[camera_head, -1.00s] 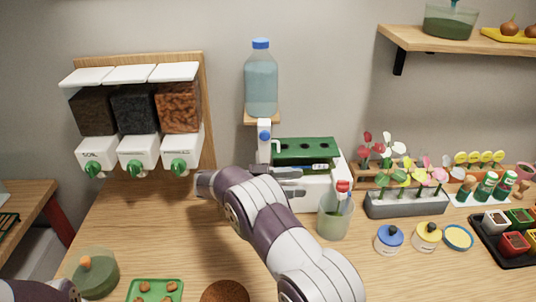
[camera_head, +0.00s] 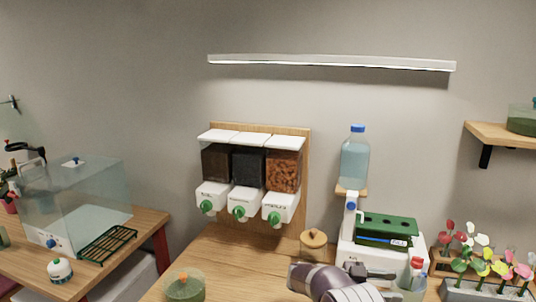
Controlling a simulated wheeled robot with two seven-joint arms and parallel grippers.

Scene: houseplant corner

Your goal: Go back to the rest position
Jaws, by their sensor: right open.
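My right gripper (camera_head: 380,276) is at the bottom edge, right of centre, in front of the white base (camera_head: 350,258) of the green-topped planter unit (camera_head: 387,225). It is open, and I see nothing between its fingers. My right arm (camera_head: 325,281) comes up from the bottom edge and is mostly cut off. My left gripper is out of view.
A wall dispenser (camera_head: 248,172) with three bins hangs above the wooden table (camera_head: 215,258). A glass case (camera_head: 75,195) is at left.

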